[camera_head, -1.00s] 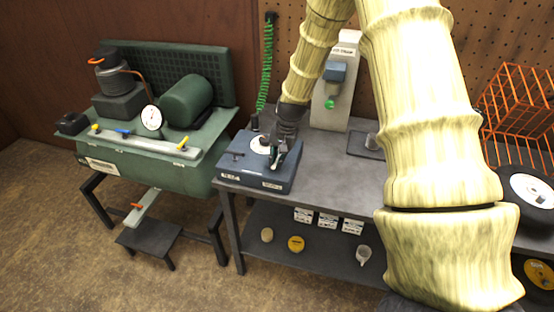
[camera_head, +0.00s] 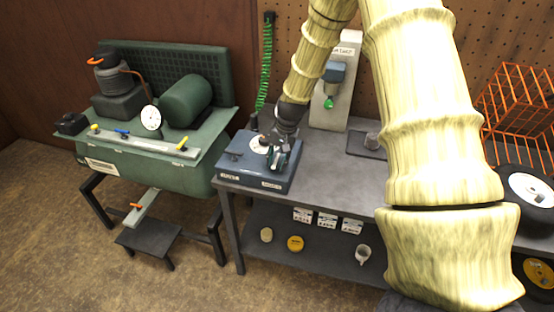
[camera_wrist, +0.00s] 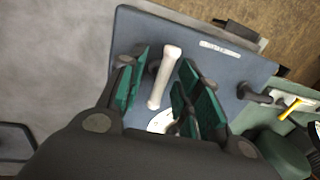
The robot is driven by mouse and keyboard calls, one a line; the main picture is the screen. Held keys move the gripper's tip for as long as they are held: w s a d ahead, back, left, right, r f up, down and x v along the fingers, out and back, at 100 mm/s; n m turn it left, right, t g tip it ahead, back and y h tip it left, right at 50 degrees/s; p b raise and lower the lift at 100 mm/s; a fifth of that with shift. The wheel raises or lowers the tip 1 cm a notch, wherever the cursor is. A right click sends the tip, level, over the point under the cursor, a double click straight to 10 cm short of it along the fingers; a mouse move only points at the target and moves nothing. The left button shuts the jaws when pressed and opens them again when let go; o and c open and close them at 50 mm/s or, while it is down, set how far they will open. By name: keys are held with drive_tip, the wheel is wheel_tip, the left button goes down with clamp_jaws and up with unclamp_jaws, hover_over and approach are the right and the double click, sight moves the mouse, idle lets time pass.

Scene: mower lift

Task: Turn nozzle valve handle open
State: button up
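A pale, rounded bar handle (camera_wrist: 160,85) stands out over a blue box (camera_wrist: 200,50) in the wrist view, one end near a white round dial (camera_wrist: 163,121). My gripper (camera_wrist: 167,66) is open, with green finger pads on either side of the handle and a visible gap to each. In the head view, my gripper (camera_head: 276,158) is over the right part of the blue box (camera_head: 240,172), beside the dial (camera_head: 258,142). The handle is hidden there behind the fingers. I cannot tell the valve's position from any marking.
The box sits at the left end of a grey bench (camera_head: 330,178). A grey stand (camera_head: 328,110) with a blue-green fitting is behind it, and a dark tray (camera_head: 364,148) lies to the right. A green compressor (camera_head: 150,168) stands at left.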

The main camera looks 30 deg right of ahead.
drive_tip(key=shift+w+r, duration=0.1)
drive_tip(key=shift+r, duration=0.6)
wheel_tip(320, 180, up, 10)
drive_tip(key=s+d, duration=0.1)
drive_tip(key=s, duration=0.1)
drive_tip(key=shift+d+r, duration=0.2)
drive_tip(key=shift+d, duration=0.1)
